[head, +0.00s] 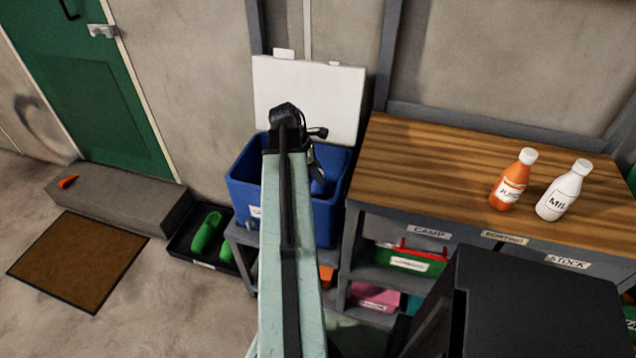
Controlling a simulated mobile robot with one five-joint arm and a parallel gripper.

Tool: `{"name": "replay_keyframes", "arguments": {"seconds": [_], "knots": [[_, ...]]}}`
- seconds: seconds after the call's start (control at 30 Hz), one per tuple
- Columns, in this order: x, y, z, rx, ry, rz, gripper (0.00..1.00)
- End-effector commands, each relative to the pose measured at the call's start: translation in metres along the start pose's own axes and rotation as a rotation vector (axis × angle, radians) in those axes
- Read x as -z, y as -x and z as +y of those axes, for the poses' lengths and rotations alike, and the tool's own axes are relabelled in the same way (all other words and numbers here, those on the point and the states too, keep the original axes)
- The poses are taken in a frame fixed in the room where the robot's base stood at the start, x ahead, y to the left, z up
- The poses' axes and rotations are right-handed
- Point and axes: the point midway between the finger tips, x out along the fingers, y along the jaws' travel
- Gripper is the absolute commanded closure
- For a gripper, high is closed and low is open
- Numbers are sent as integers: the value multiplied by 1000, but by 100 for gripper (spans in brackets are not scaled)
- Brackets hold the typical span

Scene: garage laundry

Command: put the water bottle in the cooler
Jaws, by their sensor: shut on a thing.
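The cooler (328,222) is a blue box with its white lid (335,98) raised against the wall. It stands left of the workbench. My arm reaches out to it and covers part of its opening. My gripper (317,172) points down over the right part of the cooler's opening and is shut on a small bluish thing (318,187), seemingly the water bottle. Most of that thing is hidden by my gripper and arm, and I cannot tell whether it touches the cooler's floor.
An orange juice bottle (510,180) and a white milk bottle (564,190) stand on the wooden workbench (420,160). Bins sit on shelves below it. A black tray (186,250) with green shoes (206,232), a step (120,205) and a brown mat (75,260) lie left.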

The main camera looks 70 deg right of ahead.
Motion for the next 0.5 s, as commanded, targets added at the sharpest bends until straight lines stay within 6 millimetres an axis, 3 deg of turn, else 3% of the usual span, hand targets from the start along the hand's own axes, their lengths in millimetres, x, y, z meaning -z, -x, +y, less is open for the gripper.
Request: {"name": "replay_keyframes", "arguments": {"seconds": [0.03, 0.07, 0.5], "knots": [[7, -16, 0, 0, 0, 0, 100], [8, -19, 0, 0, 0, 0, 100], [9, -21, 0, 0, 1, 0, 100]]}}
